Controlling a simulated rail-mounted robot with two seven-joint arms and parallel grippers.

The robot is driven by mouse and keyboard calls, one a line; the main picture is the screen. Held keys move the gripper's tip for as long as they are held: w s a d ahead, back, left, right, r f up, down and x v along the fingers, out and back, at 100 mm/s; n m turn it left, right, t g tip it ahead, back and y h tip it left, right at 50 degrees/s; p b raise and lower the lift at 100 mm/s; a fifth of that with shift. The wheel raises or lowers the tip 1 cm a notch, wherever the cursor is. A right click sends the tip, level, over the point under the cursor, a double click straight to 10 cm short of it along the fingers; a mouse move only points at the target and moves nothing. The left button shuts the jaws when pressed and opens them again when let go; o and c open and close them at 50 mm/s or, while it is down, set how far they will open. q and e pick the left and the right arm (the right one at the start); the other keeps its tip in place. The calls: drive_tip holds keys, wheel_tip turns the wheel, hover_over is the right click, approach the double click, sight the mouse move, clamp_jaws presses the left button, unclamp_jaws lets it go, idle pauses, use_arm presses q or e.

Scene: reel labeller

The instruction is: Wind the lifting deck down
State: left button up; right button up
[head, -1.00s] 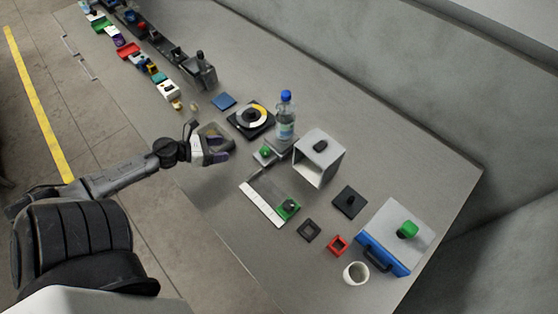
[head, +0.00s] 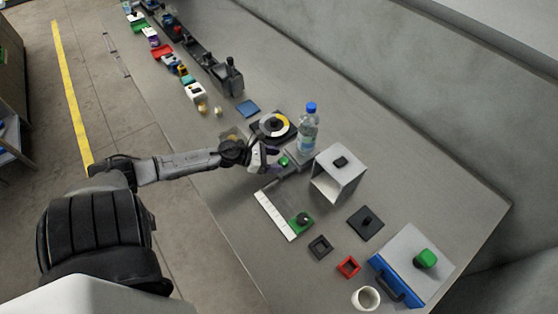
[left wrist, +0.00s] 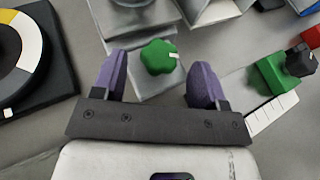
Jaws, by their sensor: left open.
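The lifting deck is a small grey platform (left wrist: 132,39) with a clear blue-capped bottle (head: 308,130) standing on it. A green lobed knob (head: 284,161) with a white mark sits on a lower grey block at the deck's near side; it also shows in the left wrist view (left wrist: 158,57). My left gripper (head: 272,161) is open beside the knob. In the left wrist view its purple fingers (left wrist: 158,82) stand on either side of the knob, with gaps at both sides. The right gripper is not in view.
A round dial (head: 273,125) on a black base lies left of the deck. A grey open box (head: 338,174) stands to the right. A white scale strip (head: 275,215) with a green slider (head: 302,221) lies in front. A blue-fronted case (head: 396,279) is further right.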

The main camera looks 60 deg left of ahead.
use_arm(q)
drive_tip(key=shift+x, duration=0.9)
drive_tip(key=shift+s, duration=0.1)
drive_tip(key=shift+c, duration=0.3)
